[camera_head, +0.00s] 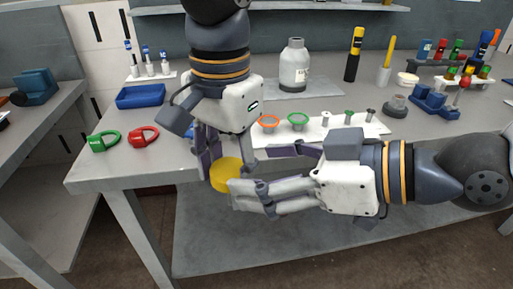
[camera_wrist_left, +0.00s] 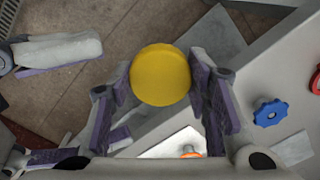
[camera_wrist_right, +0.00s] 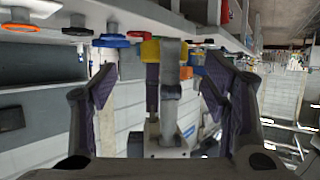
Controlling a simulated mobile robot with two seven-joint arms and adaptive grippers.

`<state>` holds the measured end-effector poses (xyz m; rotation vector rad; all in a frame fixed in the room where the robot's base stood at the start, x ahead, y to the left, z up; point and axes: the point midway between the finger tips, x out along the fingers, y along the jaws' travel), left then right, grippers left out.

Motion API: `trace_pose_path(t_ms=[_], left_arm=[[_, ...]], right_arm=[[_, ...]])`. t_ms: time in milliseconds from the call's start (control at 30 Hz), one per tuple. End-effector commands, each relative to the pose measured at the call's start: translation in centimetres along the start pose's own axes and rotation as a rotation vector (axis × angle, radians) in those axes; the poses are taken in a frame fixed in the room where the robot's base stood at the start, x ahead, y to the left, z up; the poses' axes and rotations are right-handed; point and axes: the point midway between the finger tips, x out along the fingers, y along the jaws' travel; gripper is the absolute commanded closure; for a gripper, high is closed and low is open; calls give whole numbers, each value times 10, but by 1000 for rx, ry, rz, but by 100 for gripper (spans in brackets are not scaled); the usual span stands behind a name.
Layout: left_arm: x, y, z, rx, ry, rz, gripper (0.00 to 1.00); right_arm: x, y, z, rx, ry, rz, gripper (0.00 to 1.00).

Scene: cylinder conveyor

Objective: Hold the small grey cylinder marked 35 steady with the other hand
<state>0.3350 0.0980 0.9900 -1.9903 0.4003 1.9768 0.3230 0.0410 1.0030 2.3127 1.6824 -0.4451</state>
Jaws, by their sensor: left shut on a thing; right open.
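My left gripper (camera_head: 224,168) points down past the table's front edge and is shut on a yellow round piece (camera_head: 222,178). The flat circular face of the yellow round piece (camera_wrist_left: 161,75) fills the gap between the fingers in the left wrist view. My right gripper (camera_head: 256,176) comes in from the right, open and empty, its fingers beside the yellow piece. In the right wrist view the yellow piece (camera_wrist_right: 150,50) and a left finger show ahead between the open right fingers. I cannot read a 35 on anything; no small grey cylinder can be told for sure.
The table (camera_head: 120,170) carries a white strip (camera_head: 318,130) with coloured rings and small pegs.

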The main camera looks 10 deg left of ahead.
Motion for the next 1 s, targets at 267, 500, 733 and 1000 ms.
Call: trace_pose_path(t_ms=[267, 500, 733, 1000], left_arm=[[0, 0, 0, 0, 0, 0, 89], [0, 0, 0, 0, 0, 0, 89], [0, 0, 0, 0, 0, 0, 89], [0, 1, 1, 0, -4, 1, 35]], right_arm=[[42, 0, 0, -2, 0, -1, 32], [46, 0, 0, 0, 2, 0, 32], [46, 0, 0, 0, 2, 0, 68], [46, 1, 0, 1, 2, 3, 81]])
